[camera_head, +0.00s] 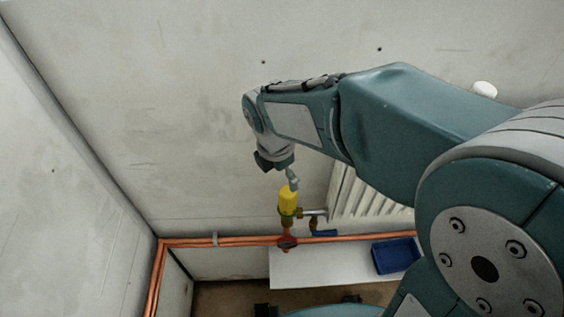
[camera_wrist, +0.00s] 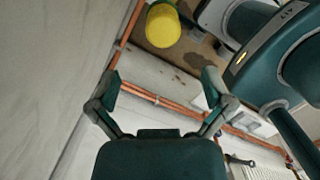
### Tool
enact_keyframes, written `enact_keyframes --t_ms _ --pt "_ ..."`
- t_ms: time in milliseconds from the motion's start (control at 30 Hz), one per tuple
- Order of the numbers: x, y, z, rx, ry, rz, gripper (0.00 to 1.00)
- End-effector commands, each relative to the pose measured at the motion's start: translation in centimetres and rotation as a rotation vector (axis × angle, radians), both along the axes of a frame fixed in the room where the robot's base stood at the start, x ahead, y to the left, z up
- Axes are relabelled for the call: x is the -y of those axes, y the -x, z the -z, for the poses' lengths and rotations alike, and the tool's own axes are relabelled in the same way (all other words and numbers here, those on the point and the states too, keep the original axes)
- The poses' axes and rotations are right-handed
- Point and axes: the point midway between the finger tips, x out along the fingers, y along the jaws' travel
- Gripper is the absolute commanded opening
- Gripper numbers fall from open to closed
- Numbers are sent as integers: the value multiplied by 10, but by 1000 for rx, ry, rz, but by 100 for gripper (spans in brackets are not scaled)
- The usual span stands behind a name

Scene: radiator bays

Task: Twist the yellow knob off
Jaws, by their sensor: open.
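The yellow knob (camera_head: 287,200) sits upright on a brass valve beside the radiator in the head view. In the wrist view its round yellow end (camera_wrist: 163,25) shows at the top, beyond the fingertips and roughly midway between them. My gripper (camera_head: 292,182) points down just above the knob in the head view; its fingers are small there and partly overlap in line. In the wrist view my gripper (camera_wrist: 160,82) has its two fingers spread wide with nothing between them. I cannot tell the exact gap between fingertips and knob.
A white radiator (camera_head: 372,198) stands right of the valve. Copper pipes (camera_head: 235,240) run along the wall below, with a red fitting (camera_head: 287,242) and a blue lever (camera_head: 324,233) near the valve. A blue tray (camera_head: 396,242) rests on a white surface (camera_head: 310,274). A wall closes the left side.

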Motion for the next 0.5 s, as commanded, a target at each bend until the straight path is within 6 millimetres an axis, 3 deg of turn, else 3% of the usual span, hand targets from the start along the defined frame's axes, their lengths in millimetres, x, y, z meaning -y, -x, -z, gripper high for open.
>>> enact_keyframes --t_ms 300,500 --pt "9 -3 54 -4 -1 3 100" --pt "9 -5 76 -1 0 3 100"
